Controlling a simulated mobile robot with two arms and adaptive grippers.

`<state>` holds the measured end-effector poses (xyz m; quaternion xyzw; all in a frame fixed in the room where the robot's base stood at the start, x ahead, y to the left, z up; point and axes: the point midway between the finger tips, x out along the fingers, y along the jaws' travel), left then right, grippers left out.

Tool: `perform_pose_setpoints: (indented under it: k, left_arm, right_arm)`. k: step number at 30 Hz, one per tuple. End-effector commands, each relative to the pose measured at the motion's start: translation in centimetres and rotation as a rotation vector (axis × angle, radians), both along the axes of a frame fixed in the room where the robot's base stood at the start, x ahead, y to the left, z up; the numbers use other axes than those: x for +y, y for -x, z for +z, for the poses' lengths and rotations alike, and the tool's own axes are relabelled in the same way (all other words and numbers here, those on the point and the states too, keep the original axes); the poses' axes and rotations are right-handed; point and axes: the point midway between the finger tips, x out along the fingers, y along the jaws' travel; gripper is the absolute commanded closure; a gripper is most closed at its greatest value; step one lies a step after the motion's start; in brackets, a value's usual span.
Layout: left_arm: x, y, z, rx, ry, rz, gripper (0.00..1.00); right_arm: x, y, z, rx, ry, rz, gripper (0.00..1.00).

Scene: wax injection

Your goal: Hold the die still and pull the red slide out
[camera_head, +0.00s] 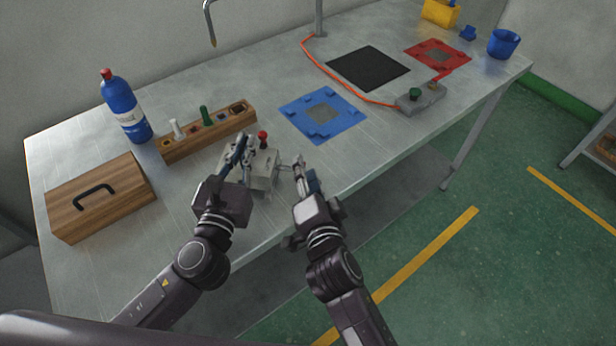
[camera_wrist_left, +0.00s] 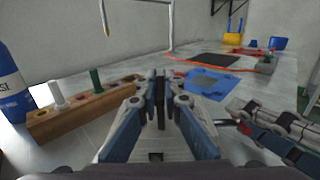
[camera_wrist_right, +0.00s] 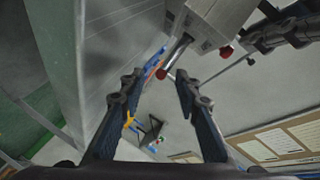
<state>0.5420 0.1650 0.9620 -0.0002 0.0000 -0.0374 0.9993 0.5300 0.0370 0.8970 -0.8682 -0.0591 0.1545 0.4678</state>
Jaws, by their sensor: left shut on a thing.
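The die is a grey metal block (camera_head: 262,172) near the table's front edge, with a red knob (camera_head: 263,137) above it. In the right wrist view the die (camera_wrist_right: 222,18) shows at the top, with a red-tipped rod, seemingly the red slide (camera_wrist_right: 163,73), sticking out of it. My left gripper (camera_head: 241,146) is shut on the die; its fingers (camera_wrist_left: 158,82) hide the grip. My right gripper (camera_head: 299,168) is beside the die's right side. In its wrist view the fingers (camera_wrist_right: 159,84) are apart, with the red tip appearing between the fingertips; contact is not clear.
A blue mat (camera_head: 345,124) lies behind the die. A wooden rack (camera_head: 180,148) with pegs, a wooden box (camera_head: 75,205) and a blue bottle (camera_head: 124,112) stand left. A black mat (camera_head: 345,66), a red mat (camera_head: 460,58) and a grey switch box (camera_head: 430,98) are farther right.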

Motion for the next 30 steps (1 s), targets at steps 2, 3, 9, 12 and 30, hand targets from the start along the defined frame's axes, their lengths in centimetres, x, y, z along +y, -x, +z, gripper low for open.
perform_pose_setpoints:
  k: [2, 3, 9, 12, 30]
  left_arm:
    - [0.1, 0.0, 0.0, 0.001, -0.001, 0.003, 1.00]
    - [0.1, 0.0, 0.0, 0.001, -0.001, 0.003, 1.00]
    - [0.1, 0.0, 0.0, 0.000, -0.002, 0.003, 1.00]
    - [0.1, 0.0, 0.0, 0.000, -0.002, 0.003, 1.00]
    - [0.2, -0.1, 0.0, -0.001, -0.002, 0.004, 1.00]
  right_arm:
    - [-0.1, 0.4, 0.0, 0.001, -0.002, 0.000, 0.70]
    - [-0.1, 0.8, 0.1, 0.002, -0.003, 0.000, 0.70]
    - [-1.0, 3.8, 0.6, 0.006, -0.004, -0.001, 0.70]
    - [-1.5, 5.6, 1.1, 0.006, -0.004, -0.001, 0.70]
    - [-3.0, 11.3, 2.5, 0.000, 0.000, -0.001, 0.70]
